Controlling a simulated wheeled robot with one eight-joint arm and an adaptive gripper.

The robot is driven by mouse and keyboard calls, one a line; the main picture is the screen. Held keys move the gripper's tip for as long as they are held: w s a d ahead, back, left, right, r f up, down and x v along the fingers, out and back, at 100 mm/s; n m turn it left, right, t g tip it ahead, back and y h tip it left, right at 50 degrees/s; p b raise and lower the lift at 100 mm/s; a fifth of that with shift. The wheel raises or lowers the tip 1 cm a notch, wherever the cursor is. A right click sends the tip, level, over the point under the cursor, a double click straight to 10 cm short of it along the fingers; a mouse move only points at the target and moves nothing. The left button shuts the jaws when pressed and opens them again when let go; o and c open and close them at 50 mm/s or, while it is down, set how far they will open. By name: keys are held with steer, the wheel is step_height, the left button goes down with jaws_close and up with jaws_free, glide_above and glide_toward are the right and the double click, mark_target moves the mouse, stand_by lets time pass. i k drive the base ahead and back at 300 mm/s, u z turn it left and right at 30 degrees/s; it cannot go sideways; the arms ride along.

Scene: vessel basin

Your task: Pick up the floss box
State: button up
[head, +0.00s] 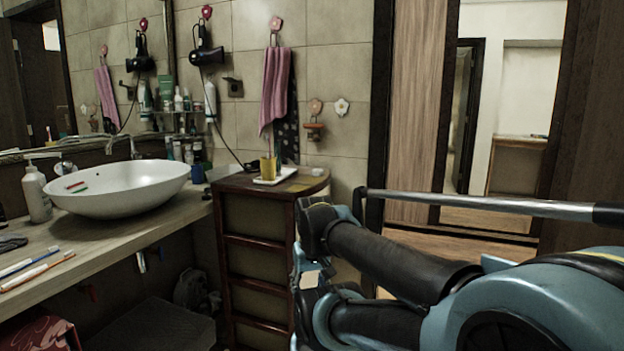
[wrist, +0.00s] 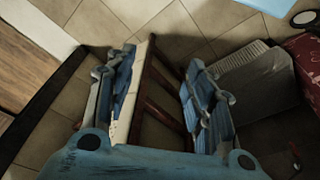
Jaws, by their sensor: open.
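I cannot pick out the floss box with certainty. A small pale item (head: 317,171) lies on the right part of the dark wooden cabinet's top (head: 232,184) in the head view; it is too small to identify. My gripper (wrist: 162,58) is open in the wrist view, its two blue fingers apart with nothing held between them. Part of the cabinet's reddish-brown frame (wrist: 162,85) shows beyond and between the fingers. In the head view my folded arm fills the lower right, beside the cabinet, and I cannot clearly make out the fingers there.
A white tray (head: 272,177) with a yellow cup (head: 268,167) stands on the cabinet. A white basin (head: 125,188) and a soap bottle (head: 36,195) stand on the counter (head: 120,238) at left. Toothbrushes (head: 38,271) lie at its front. A pink towel (head: 276,88) hangs above the cabinet.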

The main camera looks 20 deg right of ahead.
mark_target(317, 173)
steer(key=z, duration=0.05)
steer(key=k, duration=1.1)
steer(key=z, duration=0.6)
steer(key=i, duration=1.7)
steer(key=u, duration=0.1)
